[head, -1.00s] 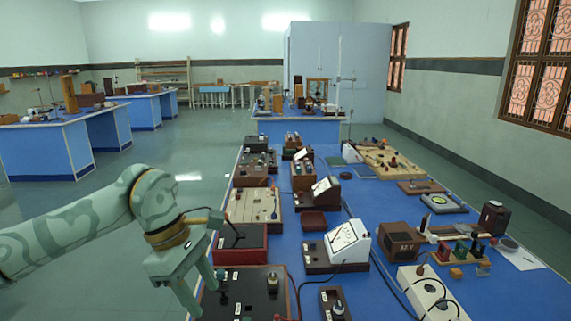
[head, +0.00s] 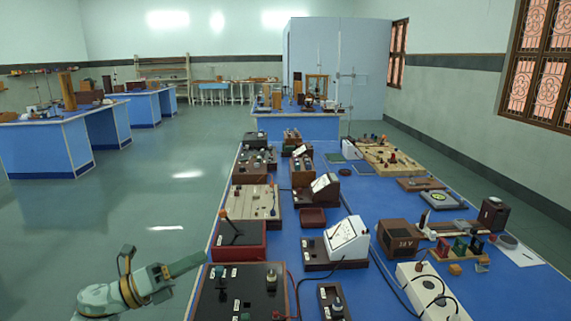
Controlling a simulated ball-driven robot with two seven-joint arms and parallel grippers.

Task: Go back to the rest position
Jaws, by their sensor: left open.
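My left gripper (head: 192,264) is at the lower left of the head view, just off the left edge of the blue bench. It is open, with nothing seen in it, and one greenish finger points right towards the bench edge. My left arm (head: 105,298) is folded low, over the floor, mostly below the picture. My right gripper and right arm are not in view.
The blue bench (head: 334,172) holds a near black panel box (head: 232,308), a red box (head: 238,254) with an orange-tipped stick, a white meter (head: 347,238) and several instruments. Open floor (head: 100,220) lies to the left, with other blue benches (head: 50,150) beyond.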

